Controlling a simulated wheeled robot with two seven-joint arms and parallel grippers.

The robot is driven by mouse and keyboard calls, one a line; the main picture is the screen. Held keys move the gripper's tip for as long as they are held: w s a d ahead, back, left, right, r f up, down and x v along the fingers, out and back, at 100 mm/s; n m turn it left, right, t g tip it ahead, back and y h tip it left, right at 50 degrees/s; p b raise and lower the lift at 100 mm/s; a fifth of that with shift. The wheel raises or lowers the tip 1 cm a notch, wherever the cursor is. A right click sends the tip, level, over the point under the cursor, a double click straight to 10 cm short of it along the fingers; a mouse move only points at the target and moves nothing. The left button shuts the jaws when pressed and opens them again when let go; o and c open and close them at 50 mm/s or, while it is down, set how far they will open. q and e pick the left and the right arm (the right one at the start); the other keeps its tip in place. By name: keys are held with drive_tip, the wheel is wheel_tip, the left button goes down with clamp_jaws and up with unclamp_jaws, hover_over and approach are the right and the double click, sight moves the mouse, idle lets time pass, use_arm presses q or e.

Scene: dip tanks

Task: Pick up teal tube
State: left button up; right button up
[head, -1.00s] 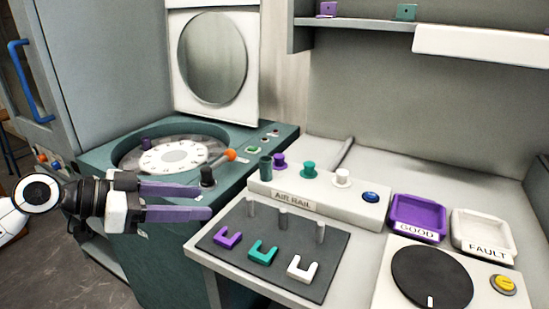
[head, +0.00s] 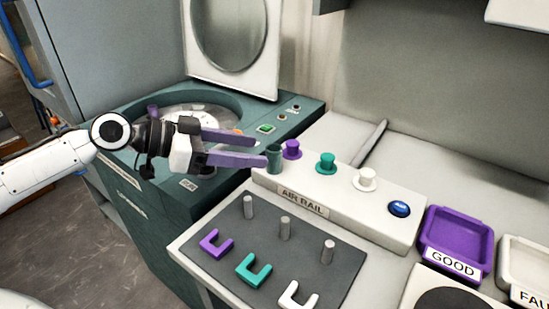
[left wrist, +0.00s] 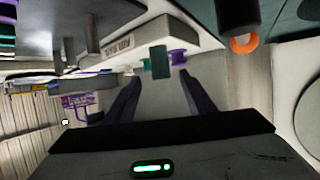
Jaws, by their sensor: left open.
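The teal tube (head: 274,158) is a short dark-teal cylinder standing upright at the left end of the white air rail (head: 340,206). My left gripper (head: 260,150) has purple fingers, is open and empty, and points at the tube from the left, its tips close to it. In the left wrist view the tube (left wrist: 159,62) shows just beyond and between the fingertips of the left gripper (left wrist: 160,76). Whether a finger touches it I cannot tell. My right gripper is not in view.
Purple (head: 291,149), teal (head: 326,163) and white (head: 365,179) knobs and a blue button (head: 400,209) sit on the rail. In front, a dark mat (head: 233,228) carries metal pegs and U-shaped pieces. A purple GOOD tray (head: 455,240) stands right. A teal machine (head: 150,205) is behind the gripper.

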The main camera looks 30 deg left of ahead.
sight(273, 153)
use_arm(q)
drive_tip(key=shift+p+x, duration=0.75)
drive_tip(key=shift+x, duration=1.95)
drive_tip(key=shift+w+d+f, duration=0.15)
drive_tip(key=shift+w+f, duration=0.15)
drive_tip(key=shift+w, duration=0.05)
drive_tip(key=c, duration=1.2)
